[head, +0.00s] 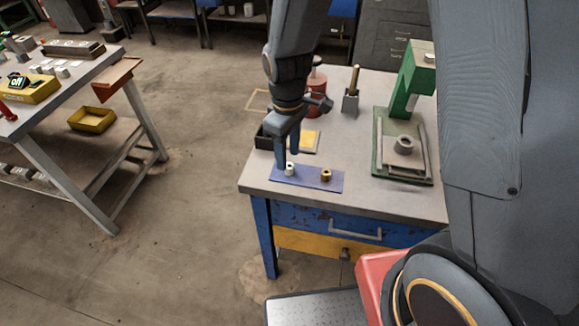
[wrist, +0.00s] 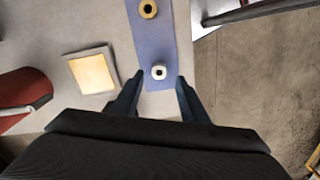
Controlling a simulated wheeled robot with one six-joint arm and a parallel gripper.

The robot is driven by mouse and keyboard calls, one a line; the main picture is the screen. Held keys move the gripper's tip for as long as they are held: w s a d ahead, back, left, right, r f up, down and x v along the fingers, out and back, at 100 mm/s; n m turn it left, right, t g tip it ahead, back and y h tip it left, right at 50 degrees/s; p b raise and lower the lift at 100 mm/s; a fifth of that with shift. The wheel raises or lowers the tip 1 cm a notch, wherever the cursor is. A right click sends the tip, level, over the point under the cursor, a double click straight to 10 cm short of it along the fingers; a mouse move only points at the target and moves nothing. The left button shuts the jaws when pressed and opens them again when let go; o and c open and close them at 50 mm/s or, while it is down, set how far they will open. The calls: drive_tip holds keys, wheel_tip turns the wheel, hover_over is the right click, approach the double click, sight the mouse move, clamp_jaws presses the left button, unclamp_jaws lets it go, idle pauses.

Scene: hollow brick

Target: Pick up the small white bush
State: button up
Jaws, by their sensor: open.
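The small white bush (head: 289,169) stands upright on a blue mat (head: 308,181) near the front left of the workbench. It also shows in the wrist view (wrist: 158,71), just beyond the fingertips and between their lines. A dark hole shows in its top. My gripper (head: 287,160) is open and empty, close above and beside the bush. In the wrist view its two fingers (wrist: 160,78) are spread wide, and the bush does not touch either one there. A brass-coloured bush (head: 326,175) stands on the same mat to the right, apart from the white one.
A yellow pad in a grey frame (head: 310,141) and a dark box (head: 264,137) lie behind the mat. A red container (head: 317,84) and a green press (head: 404,110) stand farther back and right. The bench's front edge (head: 300,201) is close to the mat.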

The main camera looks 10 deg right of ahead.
sight(289, 169)
drive_tip(key=shift+w+f+p, duration=0.1)
drive_tip(key=shift+f+p, duration=0.4)
drive_tip(key=shift+f, duration=1.15)
clamp_jaws()
drive_tip(key=shift+r, duration=0.15)
